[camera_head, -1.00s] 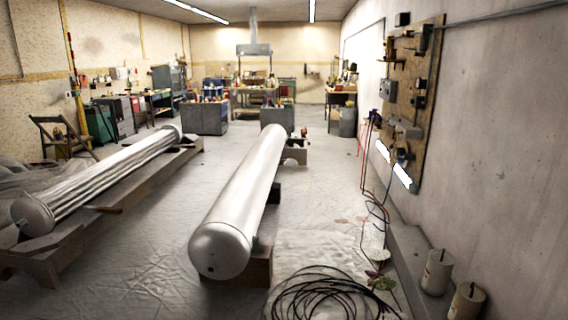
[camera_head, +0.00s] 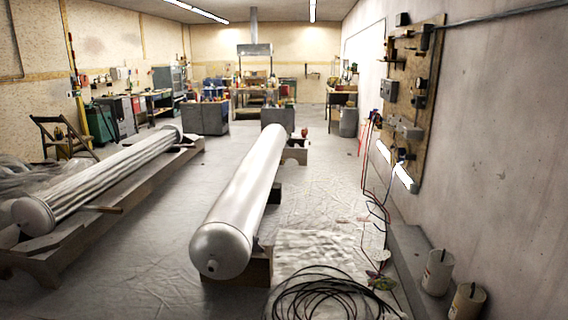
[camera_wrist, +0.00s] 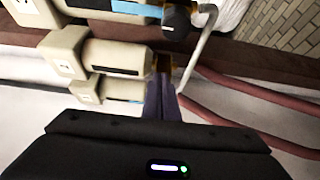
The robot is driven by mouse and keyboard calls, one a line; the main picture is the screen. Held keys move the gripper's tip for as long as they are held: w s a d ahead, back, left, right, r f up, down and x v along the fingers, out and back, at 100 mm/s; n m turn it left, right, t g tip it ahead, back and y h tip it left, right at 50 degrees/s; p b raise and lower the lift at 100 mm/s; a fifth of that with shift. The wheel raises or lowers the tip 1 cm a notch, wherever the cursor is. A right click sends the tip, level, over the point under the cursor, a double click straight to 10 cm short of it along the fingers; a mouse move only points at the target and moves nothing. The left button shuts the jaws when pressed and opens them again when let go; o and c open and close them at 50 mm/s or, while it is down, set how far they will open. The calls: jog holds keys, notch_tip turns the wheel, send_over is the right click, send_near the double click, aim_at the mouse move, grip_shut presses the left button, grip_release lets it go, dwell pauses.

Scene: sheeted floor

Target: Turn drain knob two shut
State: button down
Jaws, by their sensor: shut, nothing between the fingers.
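In the wrist view, several beige fittings with blue stripes lie at the left, one above another. A black round knob (camera_wrist: 177,22) with a pale mark sits at the end of the top fitting. My gripper (camera_wrist: 163,78) is shut and empty, its dark fingers pointing up the picture below this knob. The fingertips are close to a small brown part (camera_wrist: 164,63) beside the middle fitting; I cannot tell whether they touch it. No number shows clearly, so I cannot tell which part is drain knob two. My gripper is not seen in the head view.
In the wrist view, a pale bent tube (camera_wrist: 200,48) rises right of the knob, and red hoses (camera_wrist: 235,128) run at the right. In the head view, a long white tank (camera_head: 243,195) lies mid-floor, a black cable coil (camera_head: 320,295) in front, and a board (camera_head: 428,75) hangs on the right wall.

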jog(key=shift+d+r, duration=0.1)
jog(key=shift+r, duration=0.2)
dwell(0.4)
jog(key=shift+a, duration=0.4)
jog(key=shift+r, duration=0.1)
jog(key=shift+w+d, duration=0.15)
jog(key=shift+w, duration=1.35)
jog(key=shift+w+d, duration=0.15)
jog(key=shift+w, duration=1.3)
